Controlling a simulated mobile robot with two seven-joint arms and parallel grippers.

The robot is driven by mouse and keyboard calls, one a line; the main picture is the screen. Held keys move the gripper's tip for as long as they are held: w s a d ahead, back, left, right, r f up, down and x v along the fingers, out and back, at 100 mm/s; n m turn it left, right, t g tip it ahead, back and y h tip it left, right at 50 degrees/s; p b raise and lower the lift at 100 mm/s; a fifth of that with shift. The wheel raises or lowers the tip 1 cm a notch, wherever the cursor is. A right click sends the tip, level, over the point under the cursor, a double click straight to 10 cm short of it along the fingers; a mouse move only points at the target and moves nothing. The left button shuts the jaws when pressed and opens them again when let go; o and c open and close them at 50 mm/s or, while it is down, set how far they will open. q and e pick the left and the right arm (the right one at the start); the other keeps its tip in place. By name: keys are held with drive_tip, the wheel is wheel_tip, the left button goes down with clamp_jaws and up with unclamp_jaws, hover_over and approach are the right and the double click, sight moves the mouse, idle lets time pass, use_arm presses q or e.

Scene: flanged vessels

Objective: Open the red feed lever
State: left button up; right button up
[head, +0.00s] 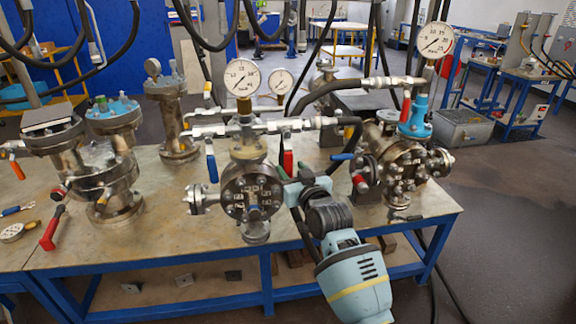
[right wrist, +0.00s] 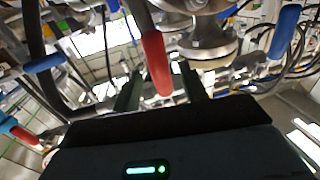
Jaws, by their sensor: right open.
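A red lever (head: 288,162) hangs down from the silver pipework above the middle flanged vessel (head: 250,195). My right gripper (head: 296,184) is just below and in front of this lever, with its jaws open. In the right wrist view the red lever (right wrist: 157,62) points down between the two dark fingers of the gripper (right wrist: 161,88). There is a gap on each side, and no grip on it shows. The lever's upper end runs out of the top of the wrist view. My left gripper is not in view.
A blue lever (head: 212,166) hangs left of the middle vessel. Another red lever (head: 405,106) is on the right vessel (head: 400,165), and a red-handled part (head: 52,228) lies at the left of the bench (head: 180,230). Hoses and gauges crowd the space above.

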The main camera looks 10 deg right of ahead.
sight(290, 167)
drive_tip(key=shift+w+a, duration=0.15)
drive_tip(key=shift+w, duration=0.65)
drive_tip(key=shift+w+a, duration=0.15)
drive_tip(key=shift+w, duration=0.65)
clamp_jaws()
